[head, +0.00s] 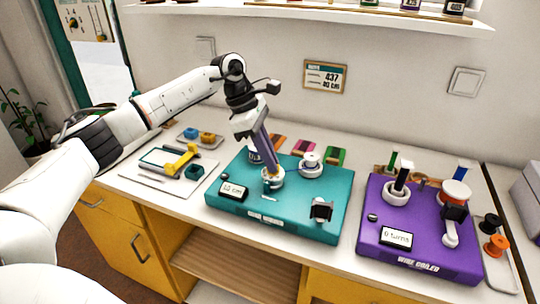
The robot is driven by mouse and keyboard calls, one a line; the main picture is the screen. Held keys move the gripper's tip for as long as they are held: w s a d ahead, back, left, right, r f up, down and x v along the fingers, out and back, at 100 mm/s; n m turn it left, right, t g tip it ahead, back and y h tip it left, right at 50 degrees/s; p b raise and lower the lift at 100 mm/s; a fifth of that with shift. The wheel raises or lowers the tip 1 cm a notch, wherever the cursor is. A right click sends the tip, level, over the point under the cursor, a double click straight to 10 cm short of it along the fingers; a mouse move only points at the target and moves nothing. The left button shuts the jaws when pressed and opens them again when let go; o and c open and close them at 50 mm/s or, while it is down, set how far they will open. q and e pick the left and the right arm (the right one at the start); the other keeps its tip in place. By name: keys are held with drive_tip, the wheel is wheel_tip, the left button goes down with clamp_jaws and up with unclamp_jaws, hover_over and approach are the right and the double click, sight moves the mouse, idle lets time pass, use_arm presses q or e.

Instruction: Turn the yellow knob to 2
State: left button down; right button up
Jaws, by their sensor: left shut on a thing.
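My left gripper (270,172) reaches down to the teal board (230,208), at a small round pale-rimmed fitting (279,182) near the board's left middle. Its fingers are shut on the small part at that fitting, which they mostly hide. I cannot make out this part's colour or any scale number. No knob that is clearly yellow shows on the boards. The teal board's display (233,190) reads about "10 cm". My right gripper is not in view.
A purple board (375,235) with a "0 turns" display (396,238) stands to the right. A yellow tool (182,160) lies on a white tray (150,180) at left. A white knob-like part (311,160) and a black clip (321,209) are close to my gripper. A shelf (200,8) hangs above.

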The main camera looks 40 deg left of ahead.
use_arm(q)
drive_tip(key=shift+w+r+m+g, duration=0.1)
drive_tip(key=shift+m+g, duration=0.2)
drive_tip(key=shift+m, duration=0.5)
drive_tip(key=c, duration=1.9)
unclamp_jaws()
drive_tip(key=v, duration=1)
drive_tip(key=shift+a, duration=0.15)
